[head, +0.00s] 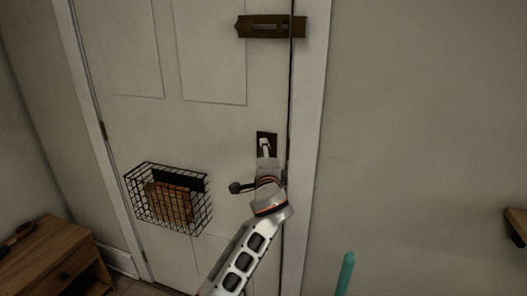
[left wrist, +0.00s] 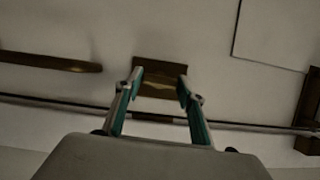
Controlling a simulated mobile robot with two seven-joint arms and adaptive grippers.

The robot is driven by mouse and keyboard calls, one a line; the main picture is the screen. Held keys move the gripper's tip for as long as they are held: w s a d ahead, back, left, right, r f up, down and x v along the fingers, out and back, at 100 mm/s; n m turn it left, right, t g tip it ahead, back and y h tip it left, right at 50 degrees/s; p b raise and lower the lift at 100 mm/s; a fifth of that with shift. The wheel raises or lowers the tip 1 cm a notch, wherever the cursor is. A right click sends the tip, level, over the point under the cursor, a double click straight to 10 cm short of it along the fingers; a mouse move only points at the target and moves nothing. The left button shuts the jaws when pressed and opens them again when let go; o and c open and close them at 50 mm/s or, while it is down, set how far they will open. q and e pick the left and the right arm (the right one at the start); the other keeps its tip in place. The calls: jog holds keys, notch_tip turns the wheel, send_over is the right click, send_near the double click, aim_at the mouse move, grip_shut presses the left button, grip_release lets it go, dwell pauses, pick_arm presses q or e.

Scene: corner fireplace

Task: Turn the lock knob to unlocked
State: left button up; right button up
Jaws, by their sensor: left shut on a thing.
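The dark lock plate (head: 261,136) is on the white door, near its right edge and above the lever handle (head: 236,187). My left gripper (head: 265,147) reaches up from below and covers most of the plate in the head view. In the left wrist view the brown plate (left wrist: 160,64) lies straight ahead, with the brass-coloured lock knob (left wrist: 160,84) on it. The fingers of my left gripper (left wrist: 160,88) stand either side of the knob and are shut on it. The knob's exact angle is hard to read. My right gripper is not in view.
A slide bolt (head: 270,27) sits higher on the door. A black wire basket (head: 140,172) hangs at the left. A wooden cabinet (head: 45,255) stands lower left. A teal rod (head: 345,272) stands lower right.

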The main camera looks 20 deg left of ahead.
pick_arm(q)
jog(key=shift+n, duration=0.3)
dwell(0.4)
jog(key=o, duration=1.1)
jog(key=shift+o, duration=0.2)
